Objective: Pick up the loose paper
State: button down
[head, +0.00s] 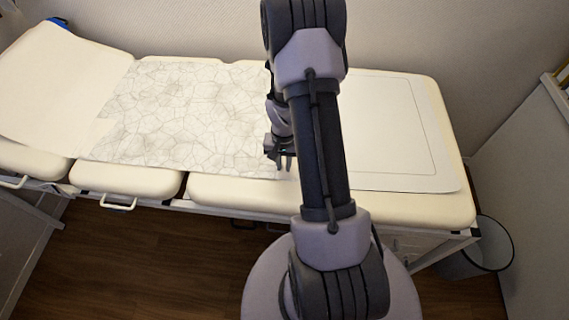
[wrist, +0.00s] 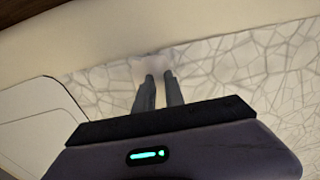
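A pale, blurry patch that may be the loose paper lies at my fingertips in the wrist view (wrist: 151,63), by the near edge of the patterned sheet. My gripper (head: 283,165) points down over the near edge of the bed; it also shows in the wrist view (wrist: 160,75). Its two fingers stand close together with a narrow gap. I cannot tell whether they grip the patch or are just around it. A sheet with a crackle pattern (head: 185,115) lies flat on the bed, left of my gripper. A plain white sheet with a thin outline (head: 385,125) lies to the right.
The cream padded bed (head: 440,205) stands against the wall, with white handles (head: 118,204) along its near side. A bin (head: 485,255) stands by its right end. A grey panel (head: 525,150) closes the right side. Wooden floor (head: 170,260) is open at front left.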

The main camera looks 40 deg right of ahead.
aim_at(284, 167)
dwell(0.4)
notch_tip(284, 167, up, 4)
jog(key=p, duration=0.2)
jog(key=shift+r+p, duration=0.15)
jog(key=shift+p, duration=0.15)
jog(key=s+p, duration=0.1)
jog(key=s, duration=0.9)
jog(key=s+r+p, duration=0.1)
jog(key=s, duration=0.4)
jog(key=shift+s+a+p, duration=0.25)
jog(key=shift+a+p, duration=0.05)
jog(key=shift+a, duration=0.1)
jog(key=shift+s+r, duration=0.2)
notch_tip(284, 167, up, 5)
jog(key=p, duration=0.4)
jog(key=shift+r, duration=0.2)
